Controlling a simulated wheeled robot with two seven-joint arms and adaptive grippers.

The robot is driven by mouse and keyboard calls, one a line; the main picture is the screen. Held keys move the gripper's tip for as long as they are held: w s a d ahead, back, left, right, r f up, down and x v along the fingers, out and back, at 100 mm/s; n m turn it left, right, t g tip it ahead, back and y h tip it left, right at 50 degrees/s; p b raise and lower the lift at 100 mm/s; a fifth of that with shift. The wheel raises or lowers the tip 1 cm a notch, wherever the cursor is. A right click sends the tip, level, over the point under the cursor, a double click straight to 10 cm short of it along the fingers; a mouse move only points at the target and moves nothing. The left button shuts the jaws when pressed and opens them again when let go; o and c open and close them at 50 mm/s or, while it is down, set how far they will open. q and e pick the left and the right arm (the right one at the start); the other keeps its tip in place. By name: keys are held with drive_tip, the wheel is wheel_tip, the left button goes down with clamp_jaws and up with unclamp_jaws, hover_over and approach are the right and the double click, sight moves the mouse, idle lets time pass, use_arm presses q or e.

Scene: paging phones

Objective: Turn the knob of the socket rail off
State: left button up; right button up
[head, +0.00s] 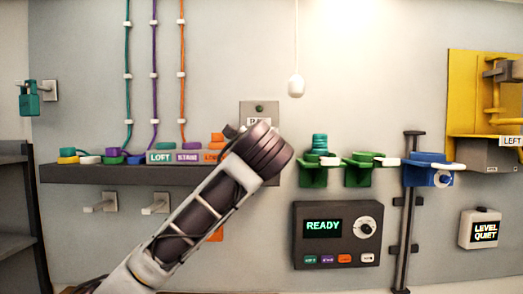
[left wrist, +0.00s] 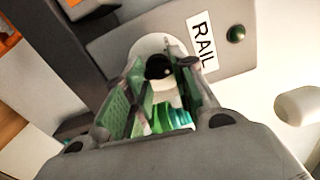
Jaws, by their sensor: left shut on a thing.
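The socket rail's grey panel (head: 247,107) is on the wall in the head view, partly hidden behind my left arm. In the head view my left wrist covers the knob and fingers. My right gripper is in neither view.
A dark shelf (head: 90,173) with coloured items is left of my arm. Green holders (head: 313,176) and a READY console (head: 338,258) are to the right. A white pull (head: 296,86) hangs above. Teal and green parts (left wrist: 170,118) show beyond the fingers.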

use_arm(q)
drive_tip(key=n+b, duration=0.3)
drive_tip(key=n, duration=0.7)
drive_tip(key=shift+w, duration=0.1)
drive_tip(key=shift+a+n, duration=0.1)
drive_tip(key=shift+n, duration=0.2)
drive_tip(key=o, duration=1)
drive_tip(key=shift+r, duration=0.1)
drive_tip(key=shift+o, duration=0.2)
drive_tip(key=shift+r, duration=0.1)
drive_tip(key=shift+s, duration=0.2)
drive_tip(key=s, duration=1.1)
drive_tip(key=shift+s, duration=0.4)
